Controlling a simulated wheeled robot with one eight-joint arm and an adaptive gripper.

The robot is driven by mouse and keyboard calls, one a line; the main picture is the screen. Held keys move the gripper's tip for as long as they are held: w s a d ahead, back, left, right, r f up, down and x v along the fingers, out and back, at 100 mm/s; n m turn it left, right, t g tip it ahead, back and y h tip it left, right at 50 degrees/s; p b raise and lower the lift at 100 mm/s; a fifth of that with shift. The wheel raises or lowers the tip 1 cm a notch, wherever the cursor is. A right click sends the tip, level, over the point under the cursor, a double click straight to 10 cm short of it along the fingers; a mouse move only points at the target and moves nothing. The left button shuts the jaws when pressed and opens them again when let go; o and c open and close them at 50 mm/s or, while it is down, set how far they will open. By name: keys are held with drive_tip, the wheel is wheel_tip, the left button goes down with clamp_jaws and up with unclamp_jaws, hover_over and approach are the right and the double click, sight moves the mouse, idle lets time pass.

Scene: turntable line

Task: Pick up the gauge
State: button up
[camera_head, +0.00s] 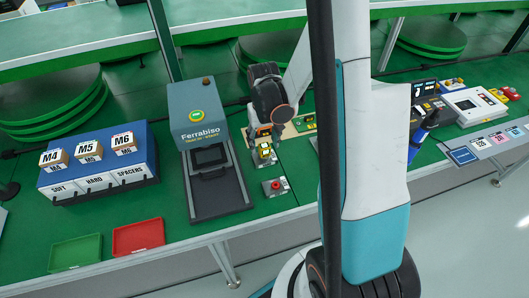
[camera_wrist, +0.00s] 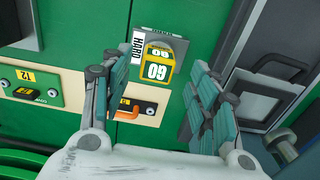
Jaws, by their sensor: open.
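A yellow block marked 60, which looks like the gauge (camera_wrist: 157,70), sits on a small grey stand (camera_wrist: 172,42) with a white HARD label in the wrist view. In the head view the yellow gauge (camera_head: 266,154) is on the green table, partly hidden by my gripper (camera_head: 262,138). My gripper is open and points down over it. In the wrist view the fingers of my gripper (camera_wrist: 158,66) stand on either side of the gauge, with gaps showing. Whether the fingertips are level with it or higher, I cannot tell.
The grey Ferrabiso machine (camera_head: 195,125) stands close left of the gauge. A red button box (camera_head: 273,187) is in front. Green (camera_head: 76,252) and red (camera_head: 138,237) trays lie front left.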

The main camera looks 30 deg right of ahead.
sight(265, 145)
wheel_tip(265, 145, down, 4)
drive_tip(key=shift+d+r+b, duration=0.15)
drive_tip(key=shift+b, duration=0.5)
clamp_jaws()
drive_tip(key=shift+r, duration=0.2)
